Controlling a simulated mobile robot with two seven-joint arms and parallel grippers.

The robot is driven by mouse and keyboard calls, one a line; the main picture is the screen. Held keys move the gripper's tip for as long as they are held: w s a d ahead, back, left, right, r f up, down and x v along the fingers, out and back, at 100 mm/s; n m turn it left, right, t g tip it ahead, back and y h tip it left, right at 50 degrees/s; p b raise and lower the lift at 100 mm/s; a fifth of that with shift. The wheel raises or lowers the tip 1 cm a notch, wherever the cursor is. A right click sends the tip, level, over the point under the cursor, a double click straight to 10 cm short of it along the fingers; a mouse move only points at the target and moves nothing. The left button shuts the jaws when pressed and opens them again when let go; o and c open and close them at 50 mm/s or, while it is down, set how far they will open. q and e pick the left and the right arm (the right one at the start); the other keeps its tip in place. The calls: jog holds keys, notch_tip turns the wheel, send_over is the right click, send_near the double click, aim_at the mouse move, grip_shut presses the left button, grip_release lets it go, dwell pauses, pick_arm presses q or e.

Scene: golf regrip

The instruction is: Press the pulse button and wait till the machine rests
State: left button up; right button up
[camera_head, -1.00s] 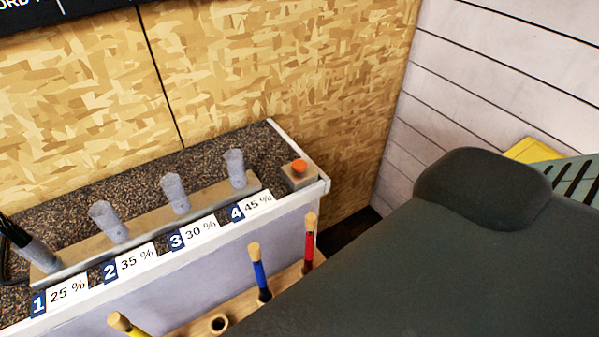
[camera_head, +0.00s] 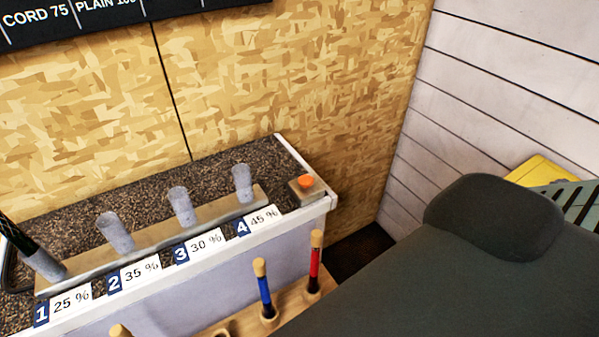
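An orange button (camera_head: 305,182) sits on a small beige box at the right end of the speckled bench top (camera_head: 130,180). It looks like the pulse button. Left of it a metal bar (camera_head: 150,240) carries several grey cups, with labels 1 25 %, 2 35 %, 3 30 % and 4 45 %. A dark shaft (camera_head: 15,235) stands in the cup at position 1. A large dark grey arm part of mine covers the lower right. Neither gripper's fingers can be seen, and nothing is seen touching the button.
Below the bench front, a wooden rack (camera_head: 240,322) holds a blue stick (camera_head: 264,290), a red stick (camera_head: 315,262) and a partly cut-off stick. A yellow object (camera_head: 540,170) and a green slatted one lie at the right. A wood-panel wall stands behind the bench.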

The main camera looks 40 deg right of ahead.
jog(key=shift+a, duration=0.15)
grip_shut()
jog(key=shift+d, duration=0.2)
dwell(0.6)
jog(key=shift+a, duration=0.15)
dwell(0.5)
